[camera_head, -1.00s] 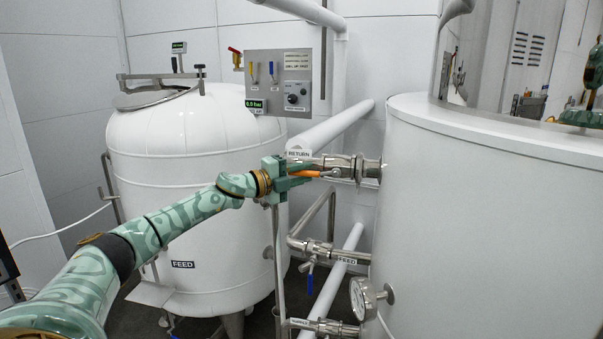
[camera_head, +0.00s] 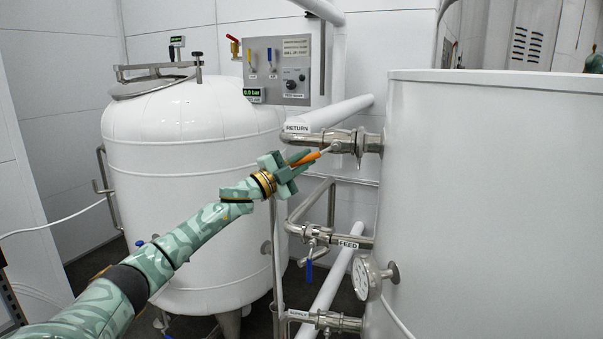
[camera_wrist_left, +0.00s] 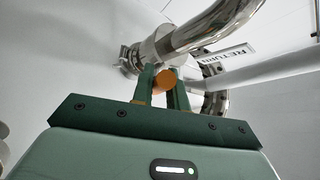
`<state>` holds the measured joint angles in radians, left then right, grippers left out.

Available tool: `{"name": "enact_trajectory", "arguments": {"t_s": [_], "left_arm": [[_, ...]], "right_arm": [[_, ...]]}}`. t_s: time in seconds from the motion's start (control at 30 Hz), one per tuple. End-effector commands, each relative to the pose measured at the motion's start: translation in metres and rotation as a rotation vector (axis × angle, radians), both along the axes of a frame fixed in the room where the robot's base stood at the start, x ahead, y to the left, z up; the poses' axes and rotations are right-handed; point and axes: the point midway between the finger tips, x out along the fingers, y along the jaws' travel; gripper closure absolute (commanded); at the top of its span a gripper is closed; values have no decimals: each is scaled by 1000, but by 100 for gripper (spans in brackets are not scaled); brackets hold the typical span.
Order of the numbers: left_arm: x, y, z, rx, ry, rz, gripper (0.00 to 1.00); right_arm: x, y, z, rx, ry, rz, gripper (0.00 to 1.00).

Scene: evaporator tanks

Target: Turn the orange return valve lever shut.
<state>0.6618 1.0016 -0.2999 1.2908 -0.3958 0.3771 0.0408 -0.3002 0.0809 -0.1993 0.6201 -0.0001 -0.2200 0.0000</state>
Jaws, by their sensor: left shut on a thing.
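The orange return valve lever (camera_head: 307,158) runs down and to the left from the steel return valve (camera_head: 345,142), beside the RETURN label (camera_head: 297,128). My left gripper (camera_head: 294,164) is shut on the outer part of the lever. In the left wrist view, the round orange end of the lever (camera_wrist_left: 165,80) sits between the two green fingers of my left gripper (camera_wrist_left: 162,92), below the bent steel pipe (camera_wrist_left: 205,27). The fingers hide part of the lever. My right gripper is not in view.
A large white tank (camera_head: 490,210) fills the right side, and another white tank (camera_head: 190,150) stands behind my left arm. Below the return valve are the feed pipe with a blue lever (camera_head: 309,270) and a round gauge (camera_head: 367,278). A control panel (camera_head: 290,70) is behind.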

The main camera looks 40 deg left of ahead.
Motion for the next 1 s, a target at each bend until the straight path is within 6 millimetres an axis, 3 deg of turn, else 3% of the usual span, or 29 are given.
{"name": "enact_trajectory", "arguments": {"t_s": [0.03, 0.3, 0.7, 1.0], "left_arm": [[2, -3, -16, -44, -16, -3, 100], [8, -14, -32, -273, -135, -2, 100], [21, -38, -49, -611, -310, -2, 100], [30, -56, -54, -833, -425, -1, 100]], "right_arm": [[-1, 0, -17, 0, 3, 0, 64], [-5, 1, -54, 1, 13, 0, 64], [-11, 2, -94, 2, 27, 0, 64], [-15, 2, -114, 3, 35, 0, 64]]}}
